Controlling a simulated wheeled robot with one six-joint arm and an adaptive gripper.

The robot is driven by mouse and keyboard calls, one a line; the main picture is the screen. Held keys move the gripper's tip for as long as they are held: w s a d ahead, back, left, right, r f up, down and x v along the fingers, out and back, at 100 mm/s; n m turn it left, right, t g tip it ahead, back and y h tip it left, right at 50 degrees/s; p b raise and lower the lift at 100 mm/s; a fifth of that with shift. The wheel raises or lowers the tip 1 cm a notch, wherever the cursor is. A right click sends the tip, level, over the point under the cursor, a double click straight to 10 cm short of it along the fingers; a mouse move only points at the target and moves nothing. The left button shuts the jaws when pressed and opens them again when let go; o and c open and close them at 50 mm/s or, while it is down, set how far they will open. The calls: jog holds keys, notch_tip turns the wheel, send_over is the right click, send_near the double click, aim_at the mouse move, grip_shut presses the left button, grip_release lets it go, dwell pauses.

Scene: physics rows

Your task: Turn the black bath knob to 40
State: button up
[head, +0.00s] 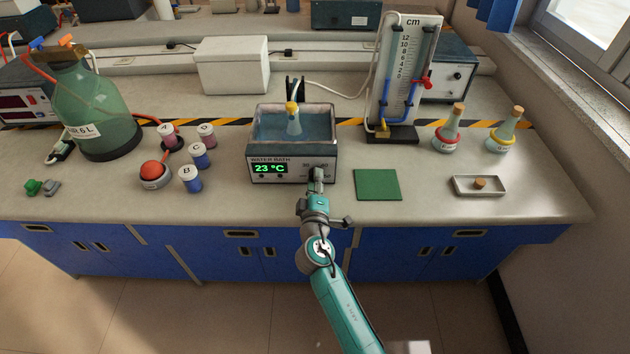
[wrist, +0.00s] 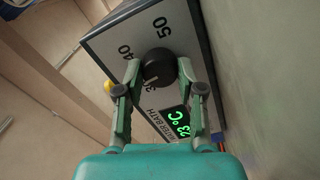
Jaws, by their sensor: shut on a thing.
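The water bath (head: 288,176) stands at the middle of the bench, its green display (head: 270,168) reading 23 °C. In the wrist view its front panel (wrist: 120,40) is rotated, with marks 40 and 50 readable and a 30 partly hidden by a finger. The round black knob (wrist: 158,64) sits between my fingers. My gripper (wrist: 158,72) is shut on the knob, one finger on each side. In the head view my gripper (head: 317,176) covers the knob at the right of the front panel. I cannot tell the knob's pointer setting.
A flask with a yellow top (head: 293,122) stands in the bath. A green mat (head: 377,185) lies to the right, below a manometer stand (head: 393,138). Coloured jars (head: 200,157) and a red-topped device (head: 153,174) stand left. The bench front near the mat is clear.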

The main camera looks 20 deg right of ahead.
jog(key=shift+f, duration=0.1)
jog(key=o, duration=1.1)
jog(key=shift+o, duration=0.2)
jog(key=shift+s, duration=0.1)
jog(key=v, duration=1.1)
jog(key=shift+s, duration=0.35)
jog(key=shift+a, duration=0.1)
